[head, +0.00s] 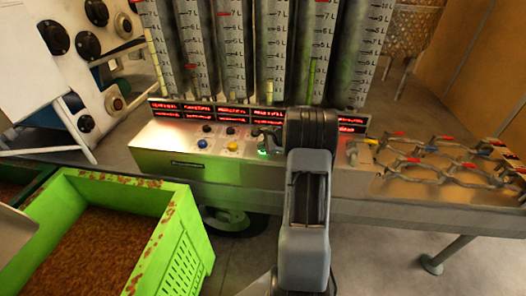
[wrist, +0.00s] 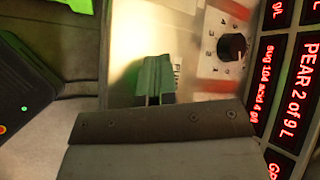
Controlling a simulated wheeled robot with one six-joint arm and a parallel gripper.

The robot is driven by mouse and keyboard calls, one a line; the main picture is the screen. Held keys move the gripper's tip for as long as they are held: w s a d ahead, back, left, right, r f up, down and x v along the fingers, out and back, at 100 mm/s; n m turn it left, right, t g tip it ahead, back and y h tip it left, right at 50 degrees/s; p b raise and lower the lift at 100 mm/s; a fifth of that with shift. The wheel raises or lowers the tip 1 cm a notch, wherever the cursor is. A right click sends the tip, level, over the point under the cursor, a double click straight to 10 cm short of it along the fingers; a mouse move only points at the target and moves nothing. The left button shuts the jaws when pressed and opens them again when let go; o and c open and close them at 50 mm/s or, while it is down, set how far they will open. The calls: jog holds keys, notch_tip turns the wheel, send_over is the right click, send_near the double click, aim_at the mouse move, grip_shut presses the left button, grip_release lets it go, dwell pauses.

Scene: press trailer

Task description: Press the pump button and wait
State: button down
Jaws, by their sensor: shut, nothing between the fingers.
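The metal control panel (head: 160,140) has a blue button (head: 202,144), a yellow button (head: 232,147) and a green glow (head: 263,153) to their right. My gripper (head: 266,134) is right at that green glow, reaching in from my arm on the right. In the wrist view my gripper's fingers (wrist: 154,82) are shut and empty, tinted green, and point at the panel beside a partly covered label starting "PU" (wrist: 178,74). The fingers hide the button there. I cannot tell whether they touch it or how far it is pressed.
Red displays (head: 185,112) and tall graduated cylinders (head: 235,50) stand behind the panel. A black knob (wrist: 232,46) is near the fingers. A green crate (head: 185,225) of brown granules is front left. Pipes with coloured valves (head: 440,165) lie at right.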

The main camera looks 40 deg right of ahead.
jog(key=shift+r, duration=0.1)
jog(key=shift+r+p, duration=0.4)
jog(key=shift+r, duration=0.25)
jog(key=shift+r, duration=0.1)
jog(key=shift+r+p, duration=1.7)
jog(key=shift+r, duration=0.7)
notch_tip(320, 180, up, 10)
jog(key=p, duration=0.7)
send_over(263, 152)
jog(key=shift+w, duration=0.1)
